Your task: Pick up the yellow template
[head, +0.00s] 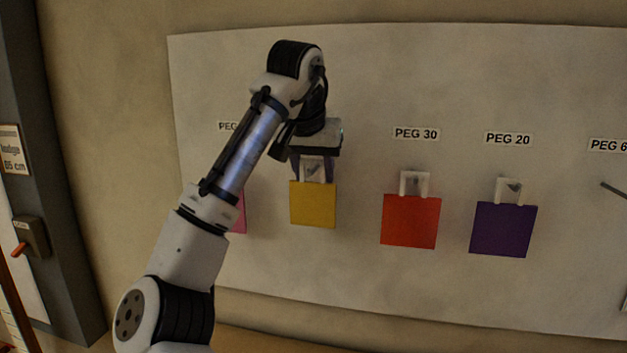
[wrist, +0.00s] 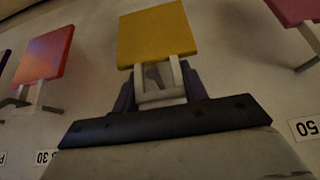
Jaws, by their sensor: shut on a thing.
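The yellow template (head: 313,205) is a flat square with a pale bracket-like tab (head: 313,170) at its top, in front of the white board. My gripper (head: 312,168) comes down from above and is shut on that tab, one finger on each side. In the wrist view the yellow template (wrist: 155,35) shows beyond my gripper (wrist: 160,90), with the pale tab between the fingers. A dark peg shape shows within the tab opening; I cannot tell whether the tab still rests on it. The label above this template is hidden by my arm.
A red template (head: 409,221) and a purple template (head: 502,230) hang to the right under the labels PEG 30 and PEG 20. A pink template (head: 239,213) is partly behind my arm on the left. A bare peg (head: 613,191) sticks out at far right.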

